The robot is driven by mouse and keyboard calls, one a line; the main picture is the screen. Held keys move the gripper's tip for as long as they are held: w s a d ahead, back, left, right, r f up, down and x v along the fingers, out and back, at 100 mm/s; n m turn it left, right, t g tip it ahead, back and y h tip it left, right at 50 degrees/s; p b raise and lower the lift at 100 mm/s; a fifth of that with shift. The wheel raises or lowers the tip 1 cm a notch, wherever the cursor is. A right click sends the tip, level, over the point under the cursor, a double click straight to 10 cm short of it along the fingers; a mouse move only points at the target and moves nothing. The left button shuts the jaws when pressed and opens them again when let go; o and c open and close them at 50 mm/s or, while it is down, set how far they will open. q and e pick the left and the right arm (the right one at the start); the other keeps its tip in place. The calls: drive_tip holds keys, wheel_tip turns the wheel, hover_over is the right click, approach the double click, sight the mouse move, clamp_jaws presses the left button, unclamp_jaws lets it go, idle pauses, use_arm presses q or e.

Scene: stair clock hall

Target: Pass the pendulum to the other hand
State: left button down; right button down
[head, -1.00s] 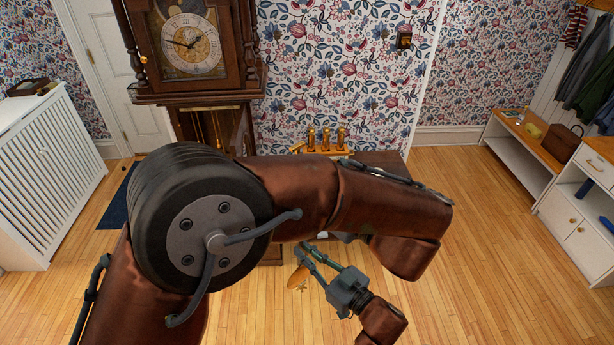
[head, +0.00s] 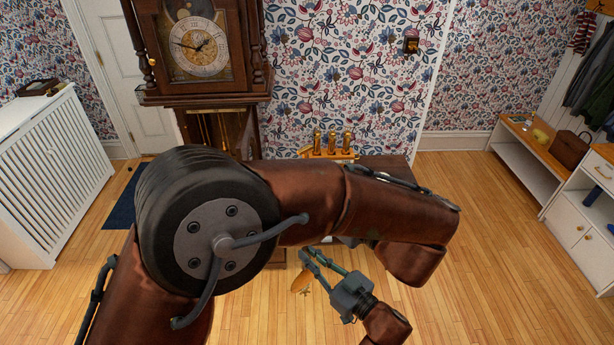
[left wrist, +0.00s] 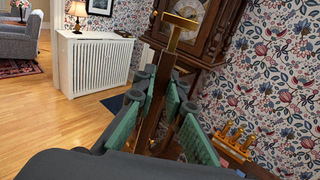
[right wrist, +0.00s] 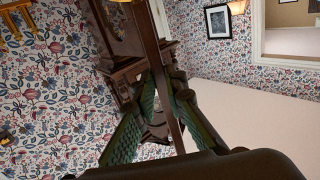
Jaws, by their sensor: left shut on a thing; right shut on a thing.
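The pendulum is a long wooden rod with brass fittings. In the left wrist view its rod (left wrist: 167,60) and brass crosspiece (left wrist: 180,20) rise between the green pads of my left gripper (left wrist: 163,88), which is shut on it. In the right wrist view the dark rod (right wrist: 153,42) runs between the pads of my right gripper (right wrist: 166,88), also shut on it. In the head view my right gripper (head: 309,254) shows low in the middle, with an orange-brown part of the pendulum (head: 300,283) beside its fingers. My left arm hides my left gripper and most of the rod there.
The tall clock (head: 204,80) stands behind my left arm. A rack with brass cylinders (head: 331,151) stands on a dark low table (head: 390,163) against the wall. A white radiator cover (head: 55,180) is at left, a white bench (head: 525,160) at right. Wood floor between is clear.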

drive_tip(key=shift+r, duration=0.15)
drive_tip(key=c, duration=1.9)
unclamp_jaws()
